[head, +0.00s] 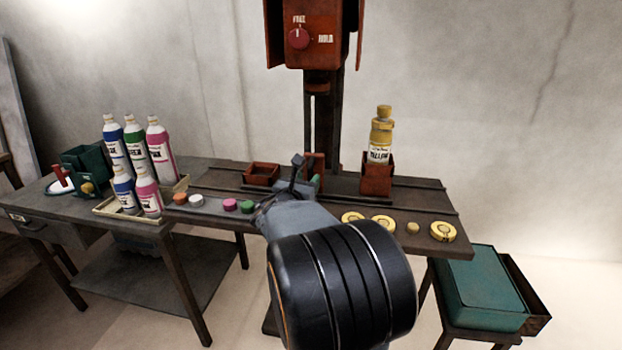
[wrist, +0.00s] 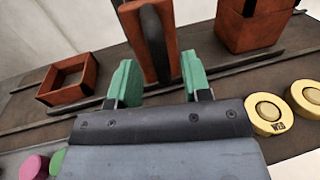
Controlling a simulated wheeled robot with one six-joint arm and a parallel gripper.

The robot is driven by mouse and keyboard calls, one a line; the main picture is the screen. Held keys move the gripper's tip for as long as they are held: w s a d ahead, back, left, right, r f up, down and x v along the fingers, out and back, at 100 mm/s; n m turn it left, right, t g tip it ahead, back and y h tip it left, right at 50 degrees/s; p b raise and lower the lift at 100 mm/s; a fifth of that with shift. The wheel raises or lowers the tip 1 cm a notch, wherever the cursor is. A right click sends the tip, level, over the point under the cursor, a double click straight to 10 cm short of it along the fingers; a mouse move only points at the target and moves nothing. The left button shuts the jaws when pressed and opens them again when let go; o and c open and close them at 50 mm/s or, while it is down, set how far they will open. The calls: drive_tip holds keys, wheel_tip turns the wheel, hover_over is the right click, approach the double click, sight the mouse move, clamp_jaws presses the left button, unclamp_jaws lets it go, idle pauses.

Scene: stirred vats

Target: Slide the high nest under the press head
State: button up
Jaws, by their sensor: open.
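A tall red-brown nest (head: 377,182) stands on the rail bench, right of the press column, with a yellow-labelled bottle (head: 380,140) upright in it. Its lower part shows at the upper right of the wrist view (wrist: 245,32). A low, empty square nest (head: 262,174) sits left of the column. Between them stands an upright red bracket with a dark bar (wrist: 130,28). The red press head (head: 318,35) is high above the bench. My gripper (wrist: 160,78) is open, its green-padded fingers either side of the bracket's near end; contact cannot be told.
Yellow round discs (head: 443,232) lie along the bench's front right, and coloured caps (head: 230,205) at front left. Several bottles stand in a tray (head: 118,212) at left. A teal box (head: 485,285) sits low at right. Long rails run along the bench.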

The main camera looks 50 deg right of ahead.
sight(309, 177)
drive_tip(key=shift+x, duration=1.6)
clamp_jaws()
